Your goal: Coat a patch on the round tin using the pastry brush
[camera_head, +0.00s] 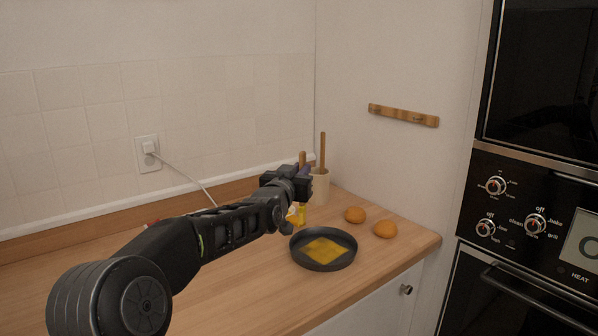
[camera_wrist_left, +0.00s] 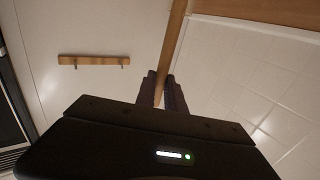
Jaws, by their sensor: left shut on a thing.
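The round tin (camera_head: 338,266) is dark and shallow and sits on the wooden counter. A yellow square patch (camera_head: 325,250) lies on its floor. My left gripper (camera_head: 306,173) is above the counter, behind and a little left of the tin. It is shut on a wooden handle, which I take to be the pastry brush (camera_head: 302,157). In the left wrist view the handle (camera_wrist_left: 176,45) runs upward from between the fingers (camera_wrist_left: 163,92). The brush's bristle end cannot be made out. My right gripper is not in view.
A light crock (camera_head: 321,187) holding a wooden utensil (camera_head: 323,148) stands just behind my gripper. A small yellow object (camera_head: 301,214) is partly hidden beneath it. Two orange fruits (camera_head: 356,214) (camera_head: 385,229) lie right of the tin. The wall ovens (camera_head: 535,225) stand at the right.

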